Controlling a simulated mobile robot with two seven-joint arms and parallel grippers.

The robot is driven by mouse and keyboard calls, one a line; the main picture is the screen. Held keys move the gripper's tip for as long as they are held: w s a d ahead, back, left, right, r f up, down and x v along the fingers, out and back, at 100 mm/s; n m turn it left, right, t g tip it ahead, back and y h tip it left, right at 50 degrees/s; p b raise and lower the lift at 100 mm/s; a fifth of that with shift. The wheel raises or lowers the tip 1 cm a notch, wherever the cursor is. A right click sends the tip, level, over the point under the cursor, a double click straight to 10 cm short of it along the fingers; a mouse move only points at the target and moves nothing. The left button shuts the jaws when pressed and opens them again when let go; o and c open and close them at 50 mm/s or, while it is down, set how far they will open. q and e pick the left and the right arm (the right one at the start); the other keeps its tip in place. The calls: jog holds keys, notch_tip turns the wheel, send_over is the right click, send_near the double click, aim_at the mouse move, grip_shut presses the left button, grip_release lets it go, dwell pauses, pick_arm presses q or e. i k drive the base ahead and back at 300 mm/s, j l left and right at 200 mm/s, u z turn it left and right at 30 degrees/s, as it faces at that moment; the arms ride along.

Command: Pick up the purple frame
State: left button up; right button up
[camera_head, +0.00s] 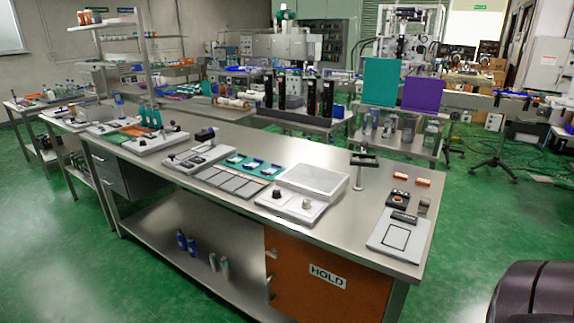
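A flat purple panel (422,95) stands upright at the back, above a metal cart and right of a teal panel (380,81). It is the only clearly purple thing of any size; whether it is the purple frame I cannot tell. Neither of my grippers is in view.
On the table are a grey-topped box with knobs (312,182), a teal tray (256,168), a dark piece on a post (364,159) and a white plate (400,231). Orange blocks (423,174) lie at the right. A dark rounded shape fills the lower right corner. Green floor is free at the right.

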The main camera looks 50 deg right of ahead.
aim_at(274, 167)
jog(key=z, duration=1.2)
